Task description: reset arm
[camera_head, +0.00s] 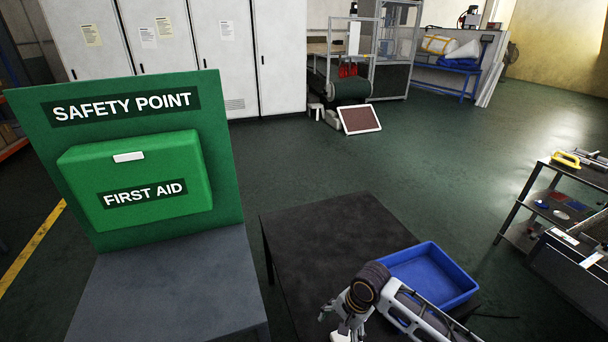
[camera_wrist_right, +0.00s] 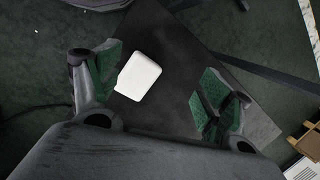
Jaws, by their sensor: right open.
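My right arm comes in from the bottom right of the head view, over the dark table (camera_head: 322,232). My right gripper (camera_head: 338,322) is at the bottom edge there, partly cut off. In the right wrist view the gripper (camera_wrist_right: 157,80) is open, its green-padded fingers spread wide. A white, rounded box-like object (camera_wrist_right: 138,77) shows between the fingers, beyond them on the dark table; nothing is held. My left gripper is not in view.
A blue bin (camera_head: 457,294) stands on the table beside my right arm. A green first aid box (camera_head: 137,180) on a Safety Point board (camera_head: 222,110) is at left. A metal tool cart (camera_head: 535,195) stands at right. The green floor behind the table is clear.

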